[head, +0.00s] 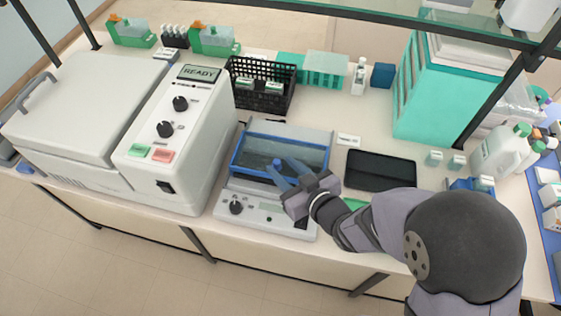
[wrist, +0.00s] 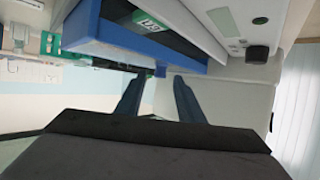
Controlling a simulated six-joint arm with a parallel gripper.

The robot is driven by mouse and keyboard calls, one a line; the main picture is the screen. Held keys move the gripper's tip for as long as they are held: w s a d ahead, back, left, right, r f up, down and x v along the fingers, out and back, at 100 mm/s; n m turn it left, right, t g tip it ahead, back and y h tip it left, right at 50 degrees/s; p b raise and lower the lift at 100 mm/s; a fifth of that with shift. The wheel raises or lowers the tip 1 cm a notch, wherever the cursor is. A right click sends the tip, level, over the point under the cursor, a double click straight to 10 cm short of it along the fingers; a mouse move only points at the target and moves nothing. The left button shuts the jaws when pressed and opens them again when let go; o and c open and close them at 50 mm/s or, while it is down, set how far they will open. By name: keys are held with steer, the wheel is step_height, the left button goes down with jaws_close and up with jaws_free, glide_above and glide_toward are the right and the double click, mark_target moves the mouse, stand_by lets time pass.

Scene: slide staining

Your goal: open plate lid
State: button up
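The plate (head: 268,205) is a white bench unit with a knob and small display on its front panel. Its lid (head: 250,172) has a blue frame and a see-through top, and it looks shut. My gripper (head: 280,165) is over the lid's front right part, with two blue fingers spread apart and nothing between them. In the wrist view, the fingers (wrist: 157,80) point at the blue lid edge (wrist: 110,48). A small blue tab (wrist: 160,71) on that edge lies between and beyond the fingertips. I cannot tell whether they touch it.
A large white machine (head: 185,125) reading READY stands close on the left. A black basket (head: 262,88) is behind the plate. A dark tray (head: 380,170) lies to the right, with a teal cabinet (head: 435,90) behind it. The bench front edge is near my arm.

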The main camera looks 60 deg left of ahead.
mark_target(288, 146)
steer(key=shift+x, duration=0.95)
jaws_close()
steer(key=w+a, duration=0.6)
steer(key=shift+b, duration=0.4)
jaws_free()
